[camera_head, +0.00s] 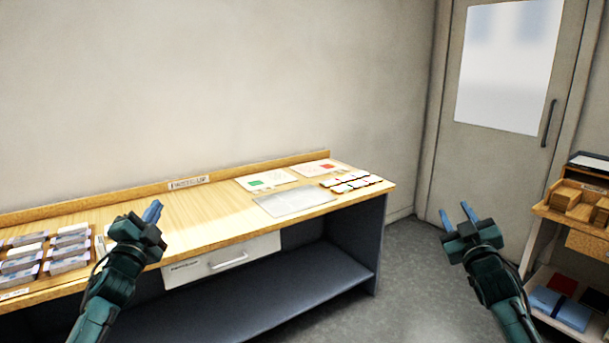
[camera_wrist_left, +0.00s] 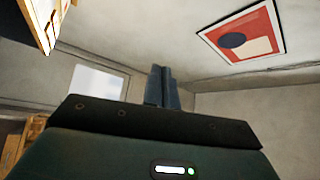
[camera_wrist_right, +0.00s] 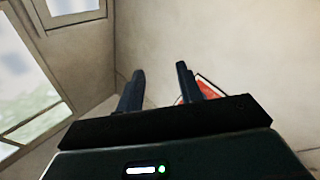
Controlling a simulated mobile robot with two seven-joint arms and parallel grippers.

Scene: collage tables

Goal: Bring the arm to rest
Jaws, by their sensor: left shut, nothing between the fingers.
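My left gripper (camera_head: 152,211) is raised in front of the long wooden table (camera_head: 215,215), over its front edge in the head view. Its fingers are together and hold nothing, as the left wrist view (camera_wrist_left: 163,86) also shows. My right gripper (camera_head: 456,214) is raised over the floor, between the table and the shelf at the right. Its two fingers stand apart with nothing between them, as in the right wrist view (camera_wrist_right: 158,90). Neither gripper appears to touch anything.
On the table lie a grey sheet (camera_head: 294,201), a card with a green patch (camera_head: 265,180), one with a red patch (camera_head: 320,168), small tiles (camera_head: 352,182) and stacked trays (camera_head: 68,250) at left. A wooden shelf (camera_head: 575,240) stands right. Floor (camera_head: 410,270) between is clear.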

